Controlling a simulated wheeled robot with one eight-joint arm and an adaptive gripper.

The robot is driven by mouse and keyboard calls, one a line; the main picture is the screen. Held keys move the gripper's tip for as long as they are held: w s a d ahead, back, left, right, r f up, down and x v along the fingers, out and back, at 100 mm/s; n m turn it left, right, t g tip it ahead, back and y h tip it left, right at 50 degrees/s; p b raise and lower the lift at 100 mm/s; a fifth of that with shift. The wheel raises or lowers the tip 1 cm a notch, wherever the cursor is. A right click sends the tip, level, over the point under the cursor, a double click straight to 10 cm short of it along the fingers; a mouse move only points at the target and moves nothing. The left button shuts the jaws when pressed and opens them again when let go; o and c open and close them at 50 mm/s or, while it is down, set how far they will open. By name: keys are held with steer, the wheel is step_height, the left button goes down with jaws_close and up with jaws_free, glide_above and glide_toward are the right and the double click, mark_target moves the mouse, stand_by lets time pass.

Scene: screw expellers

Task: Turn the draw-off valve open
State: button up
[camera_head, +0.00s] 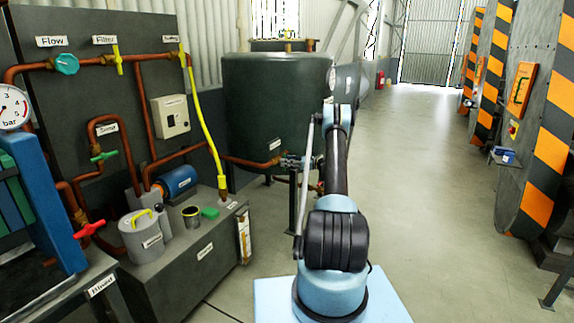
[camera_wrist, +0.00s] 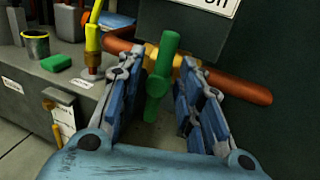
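The draw-off valve has a green lever handle (camera_wrist: 158,85) on a brass body (camera_wrist: 181,62), set in a copper pipe (camera_wrist: 245,90) in front of the dark green tank. In the wrist view the lever stands nearly upright, across the pipe. A white label (camera_wrist: 208,4) above it is cut off by the frame. My gripper (camera_wrist: 160,62) is open, with one finger on each side of the lever. Gaps show between the lever and both fingers. In the head view my gripper (camera_head: 292,162) is at the pipe by the tank's foot, and the lever cannot be made out.
The dark green tank (camera_head: 270,95) stands close behind the valve. A grey bench (camera_head: 190,255) with a yellow hose (camera_head: 205,125), a green block (camera_head: 210,213) and a can (camera_head: 191,217) is to the left.

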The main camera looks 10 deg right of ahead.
jaws_close()
steer(key=n, duration=0.2)
steer(key=n+h, duration=0.1)
steer(key=n, duration=0.2)
steer(key=s+a+n+h, duration=0.1)
steer(key=n, duration=0.3)
steer(key=n+t+h, duration=0.1)
steer(key=n, duration=0.1)
steer(key=shift+s+f+h, duration=0.15)
steer(key=shift+h, duration=0.15)
steer(key=shift+s+a+f+n+t+h, duration=0.15)
steer(key=shift+n+t+h, duration=0.15)
steer(key=shift+n, duration=0.7)
steer(key=shift+w+d+f+n+t+h, duration=0.1)
steer(key=shift+n+t+h, duration=0.15)
steer(key=shift+n, duration=0.75)
